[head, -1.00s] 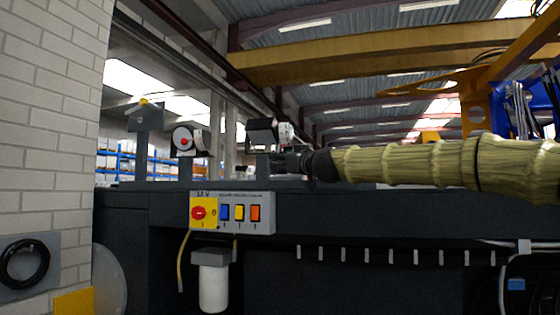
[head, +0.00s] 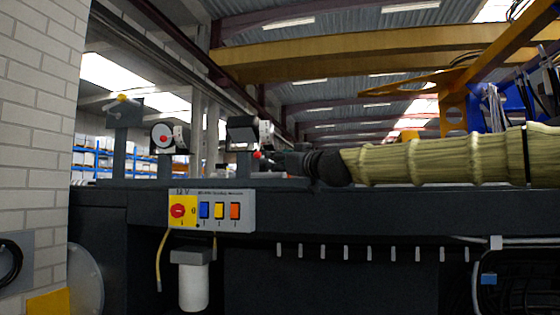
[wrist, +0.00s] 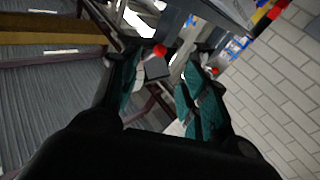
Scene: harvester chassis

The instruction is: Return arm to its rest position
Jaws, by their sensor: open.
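My arm, in a ribbed khaki sleeve, reaches in from the right above the dark chassis (head: 340,212) in the head view. Its dark wrist ends in my gripper (head: 280,160), which is small and hard to make out against the background there. In the wrist view my gripper (wrist: 163,68) is open, with teal-padded fingers apart and nothing held between them. A red knob (wrist: 160,50) shows between the fingertips, beyond them. In the head view a black-and-white unit (head: 243,130) stands on the chassis just left of my gripper, with a gap too unclear to judge.
A control panel (head: 212,210) with a red rotary switch and coloured rockers is on the chassis front. A second unit with a red knob (head: 164,138) and a post with a yellow lever (head: 124,110) stand further left. A brick wall (head: 35,130) borders the left.

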